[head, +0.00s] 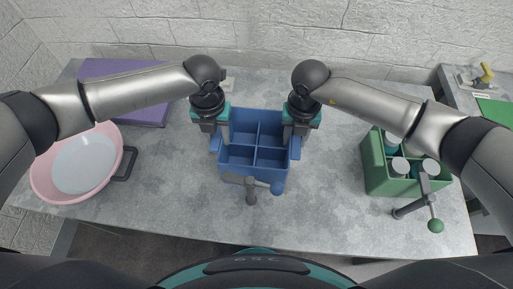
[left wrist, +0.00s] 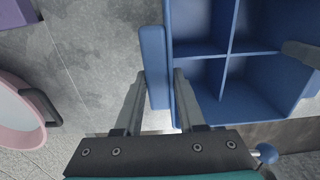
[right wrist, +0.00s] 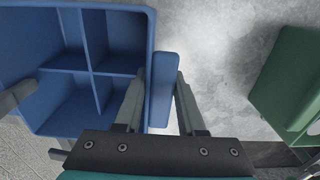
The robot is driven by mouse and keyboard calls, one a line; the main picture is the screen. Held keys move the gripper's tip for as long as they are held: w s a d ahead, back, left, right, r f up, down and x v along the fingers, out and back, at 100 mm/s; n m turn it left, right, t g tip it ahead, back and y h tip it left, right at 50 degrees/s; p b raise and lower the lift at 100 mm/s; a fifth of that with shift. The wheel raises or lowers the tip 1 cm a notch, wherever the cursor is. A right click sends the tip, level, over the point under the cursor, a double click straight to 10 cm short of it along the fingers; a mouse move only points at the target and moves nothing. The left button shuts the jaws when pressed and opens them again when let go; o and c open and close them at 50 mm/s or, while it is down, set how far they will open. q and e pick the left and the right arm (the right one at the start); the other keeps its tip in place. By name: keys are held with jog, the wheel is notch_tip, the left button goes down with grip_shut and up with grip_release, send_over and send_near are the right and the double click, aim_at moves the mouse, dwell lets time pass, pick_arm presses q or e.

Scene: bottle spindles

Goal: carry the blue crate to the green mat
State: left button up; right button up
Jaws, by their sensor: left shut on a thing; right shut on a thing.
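The blue crate (head: 254,163) stands upright in the middle of the grey table, its compartments looking empty. I cannot tell whether it rests on the table or is just above it. My left gripper (head: 219,140) is shut on the crate's left handle, which shows between the fingers in the left wrist view (left wrist: 154,65). My right gripper (head: 292,138) is shut on the right handle, which shows in the right wrist view (right wrist: 163,85). A green patch that looks like the green mat (head: 497,109) lies on a separate surface at the far right, partly cut off.
A green crate (head: 376,167) with several bottles stands on the table's right. A grey spindle with a blue knob (head: 277,188) is at the blue crate's front. Another has a green knob (head: 435,226). A pink basin (head: 119,160) and purple item (head: 140,112) are left.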

pick_arm(q)
grip_shut()
pick_arm(e)
grip_shut()
dwell(0.5)
